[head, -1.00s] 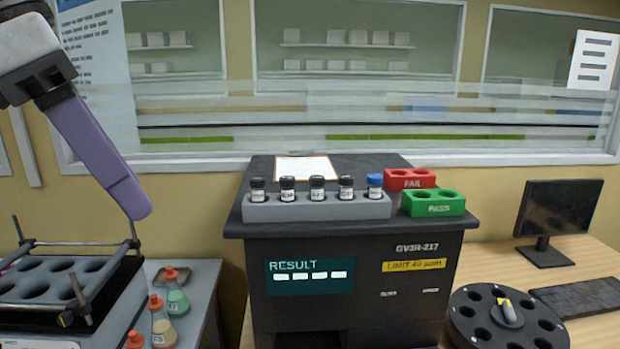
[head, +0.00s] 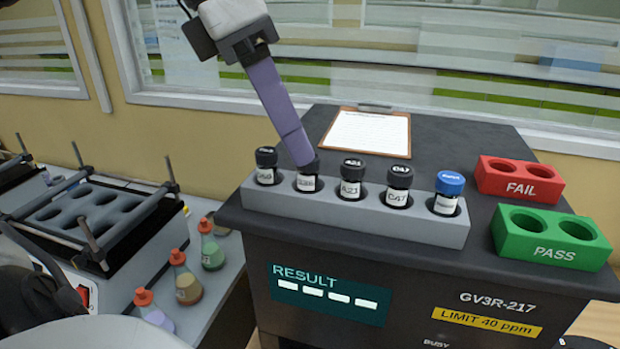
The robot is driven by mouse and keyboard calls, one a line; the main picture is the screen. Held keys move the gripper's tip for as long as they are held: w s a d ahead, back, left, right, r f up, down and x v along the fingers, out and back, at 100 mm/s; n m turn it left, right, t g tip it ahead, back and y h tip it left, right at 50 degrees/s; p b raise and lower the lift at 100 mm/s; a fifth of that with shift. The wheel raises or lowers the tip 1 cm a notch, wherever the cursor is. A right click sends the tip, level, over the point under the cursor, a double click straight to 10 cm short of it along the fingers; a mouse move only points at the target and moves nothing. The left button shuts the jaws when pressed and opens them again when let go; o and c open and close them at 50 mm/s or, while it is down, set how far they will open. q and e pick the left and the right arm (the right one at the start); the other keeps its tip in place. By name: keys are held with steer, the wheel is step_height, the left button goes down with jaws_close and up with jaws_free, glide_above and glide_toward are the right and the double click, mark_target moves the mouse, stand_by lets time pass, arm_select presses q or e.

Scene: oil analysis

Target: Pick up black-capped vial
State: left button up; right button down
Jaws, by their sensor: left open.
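A grey rack (head: 330,216) on top of the black analyser holds a row of upright vials. Several have black caps: the leftmost (head: 266,168), the second (head: 306,183), the third (head: 351,182) and the fourth (head: 398,188). The vial at the right end has a blue cap (head: 449,184). My left gripper (head: 300,158) comes down from above, tilted, with its purple fingertips at the cap of the second vial and partly covering it. The fingers overlap from this side, so the gap between them is hidden. All vials sit in their slots. My right gripper is not in view.
A red FAIL block (head: 519,183) and a green PASS block (head: 551,240), each with two empty holes, stand right of the rack. A clipboard (head: 368,132) lies behind it. Orange-capped flasks (head: 186,281) and a black multi-hole block (head: 75,233) are at left.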

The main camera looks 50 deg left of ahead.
mark_target(308, 181)
arm_select(q)
steer(key=x, duration=0.4)
steer(key=shift+d+r, duration=0.15)
steer(key=shift+d, duration=0.2)
steer(key=shift+w+f, duration=0.25)
steer(key=shift+f, duration=0.25)
jaws_close()
